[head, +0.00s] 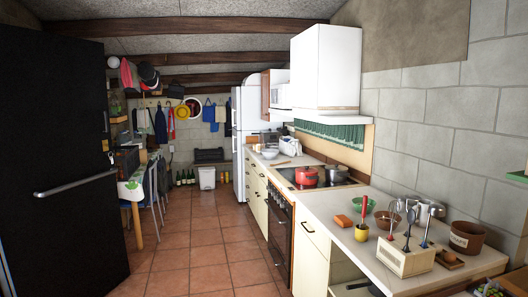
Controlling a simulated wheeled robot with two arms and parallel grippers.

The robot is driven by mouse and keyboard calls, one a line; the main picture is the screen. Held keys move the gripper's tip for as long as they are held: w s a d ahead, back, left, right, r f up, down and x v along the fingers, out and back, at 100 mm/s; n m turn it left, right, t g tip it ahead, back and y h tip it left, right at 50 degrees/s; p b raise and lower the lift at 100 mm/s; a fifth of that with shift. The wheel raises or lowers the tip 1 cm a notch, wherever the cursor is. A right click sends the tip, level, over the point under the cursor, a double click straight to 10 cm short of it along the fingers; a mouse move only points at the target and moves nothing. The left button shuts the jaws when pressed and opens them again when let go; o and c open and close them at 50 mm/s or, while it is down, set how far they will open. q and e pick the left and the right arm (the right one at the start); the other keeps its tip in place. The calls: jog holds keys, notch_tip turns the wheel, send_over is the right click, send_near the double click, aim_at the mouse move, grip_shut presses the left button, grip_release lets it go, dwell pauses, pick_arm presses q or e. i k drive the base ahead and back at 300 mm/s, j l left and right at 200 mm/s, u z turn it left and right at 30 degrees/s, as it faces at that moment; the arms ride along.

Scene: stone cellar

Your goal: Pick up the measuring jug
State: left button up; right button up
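I cannot pick out a measuring jug with certainty. A shiny metal vessel (431,211) stands towards the back of the near right counter, partly hidden by upright utensils; it is too small to tell whether it is the jug. Neither of my grippers shows in the head view.
The counter (322,207) runs along the right wall. It bears a cream utensil block (404,259), a brown pot (467,238), a yellow cup (361,232), green and red bowls, and a red pot (306,176) on the hob. A black door (60,140) stands left. Tiled floor (205,240) between is clear.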

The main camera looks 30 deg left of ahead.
aim_at(263, 145)
jog(key=i+j+u, duration=1.05)
jog(key=i, duration=0.15)
jog(key=i+u, duration=0.5)
jog(key=i, duration=4.6)
jog(key=i+j+z, duration=0.1)
jog(key=i+z, duration=0.35)
jog(key=i, duration=0.15)
jog(key=i+j+z, duration=0.4)
jog(key=i, duration=0.15)
jog(key=i+j+z, duration=0.45)
jog(key=i+l, duration=0.05)
